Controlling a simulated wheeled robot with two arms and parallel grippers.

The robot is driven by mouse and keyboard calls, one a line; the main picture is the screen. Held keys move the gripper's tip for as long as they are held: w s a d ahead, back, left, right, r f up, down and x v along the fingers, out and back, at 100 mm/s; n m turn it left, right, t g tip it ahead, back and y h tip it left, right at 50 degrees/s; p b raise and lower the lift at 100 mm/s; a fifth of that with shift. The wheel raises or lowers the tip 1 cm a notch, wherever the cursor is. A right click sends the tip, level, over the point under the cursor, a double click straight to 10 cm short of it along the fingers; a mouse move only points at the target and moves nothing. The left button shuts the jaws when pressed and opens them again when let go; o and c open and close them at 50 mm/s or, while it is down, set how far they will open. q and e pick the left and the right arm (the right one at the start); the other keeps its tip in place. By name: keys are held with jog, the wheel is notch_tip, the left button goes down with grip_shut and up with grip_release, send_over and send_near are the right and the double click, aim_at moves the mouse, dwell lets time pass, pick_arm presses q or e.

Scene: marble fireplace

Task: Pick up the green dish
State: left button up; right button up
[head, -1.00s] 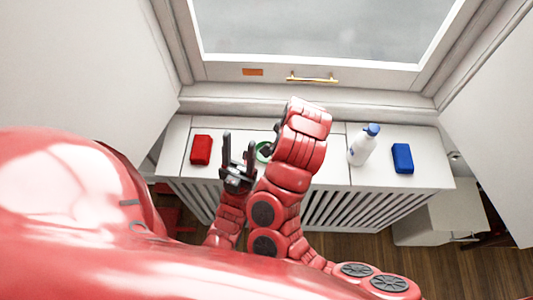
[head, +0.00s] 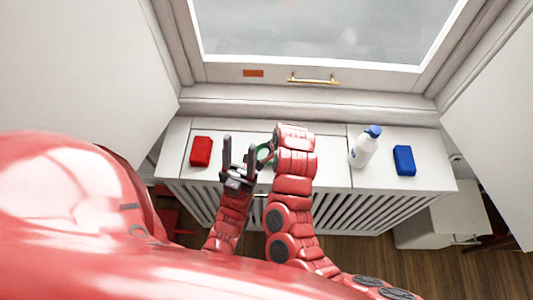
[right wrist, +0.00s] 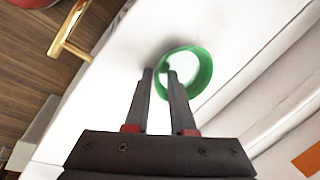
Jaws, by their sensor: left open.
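The green dish (head: 264,153) sits on the white cabinet top, partly hidden in the head view by my right arm. In the right wrist view the green dish (right wrist: 204,72) is a round green ring with a pale inside. My right gripper (right wrist: 160,72) is open, its two fingertips at the dish's near-left rim. One finger overlaps the dish and the other is just outside it; I cannot tell whether they touch it. My left gripper (head: 239,146) is open and empty, just left of the dish.
A red block (head: 201,151) lies on the cabinet top (head: 330,170) at the left. A white bottle with a blue cap (head: 364,147) and a blue block (head: 404,160) stand to the right. The window frame with a gold handle (head: 313,79) rises behind.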

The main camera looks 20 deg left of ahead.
grip_shut()
dwell(1.4)
